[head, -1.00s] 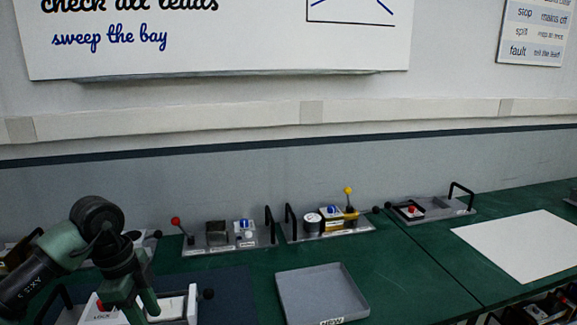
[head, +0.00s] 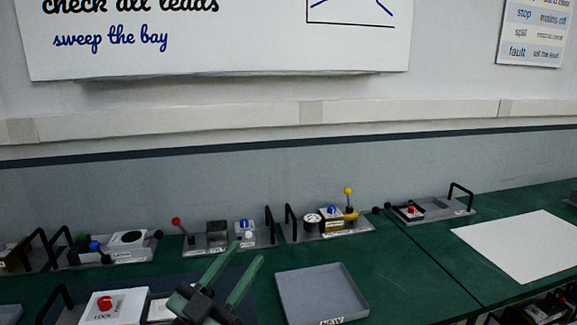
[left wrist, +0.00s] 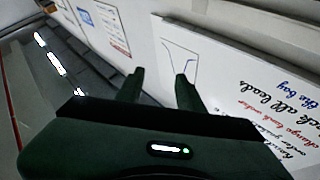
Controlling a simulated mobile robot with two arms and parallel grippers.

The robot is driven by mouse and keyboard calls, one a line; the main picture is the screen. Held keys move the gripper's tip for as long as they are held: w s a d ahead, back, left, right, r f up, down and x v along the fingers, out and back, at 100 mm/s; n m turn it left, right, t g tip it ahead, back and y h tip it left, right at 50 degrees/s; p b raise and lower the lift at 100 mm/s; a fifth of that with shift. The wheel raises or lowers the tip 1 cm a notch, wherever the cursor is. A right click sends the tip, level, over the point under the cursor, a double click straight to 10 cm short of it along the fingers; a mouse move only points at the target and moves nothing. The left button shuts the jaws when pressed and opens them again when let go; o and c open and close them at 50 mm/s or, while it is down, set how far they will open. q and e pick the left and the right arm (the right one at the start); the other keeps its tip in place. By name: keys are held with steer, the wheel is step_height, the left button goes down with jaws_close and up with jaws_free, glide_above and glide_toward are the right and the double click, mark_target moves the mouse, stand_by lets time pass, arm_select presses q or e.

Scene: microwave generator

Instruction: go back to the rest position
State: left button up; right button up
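My left gripper (head: 238,268) is at the lower middle of the head view, its two green fingers spread apart and pointing up and to the right. Nothing is between them. In the left wrist view the fingers (left wrist: 160,82) are also apart and empty, with the wall and its posters beyond. The gripper overlaps the right part of a white unit with a red button (head: 106,303) in the head view. My right gripper is not in view.
Several grey modules with handles, such as one with a yellow lever (head: 332,226), line the back of the green bench (head: 400,275). A grey tray (head: 322,292) lies right of my gripper. A white sheet (head: 520,245) lies at the right.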

arm_select(q)
steer(key=s+a+f+n+g+y, duration=0.3)
steer(key=a+f+n+y, duration=0.3)
steer(key=f, duration=0.4)
steer(key=s+a+f+n+g+y, duration=0.2)
steer(key=a+f+n+y, duration=0.2)
steer(key=a+f+y, duration=0.55)
steer(key=s+d+f+m+g+h, duration=0.1)
steer(key=s+d+f+g, duration=0.1)
steer(key=s+f+g, duration=0.65)
steer(key=s+d+f+m+g+h, duration=0.15)
steer(key=s+f, duration=0.45)
steer(key=s, duration=0.7)
step_height(320, 180, down, 25)
steer(key=s+g, duration=0.2)
steer(key=s+a+f, duration=0.2)
steer(key=s+f, duration=1.4)
steer(key=f, duration=0.1)
steer(key=shift+a+f+g, duration=0.25)
steer(key=shift+a+g, duration=0.15)
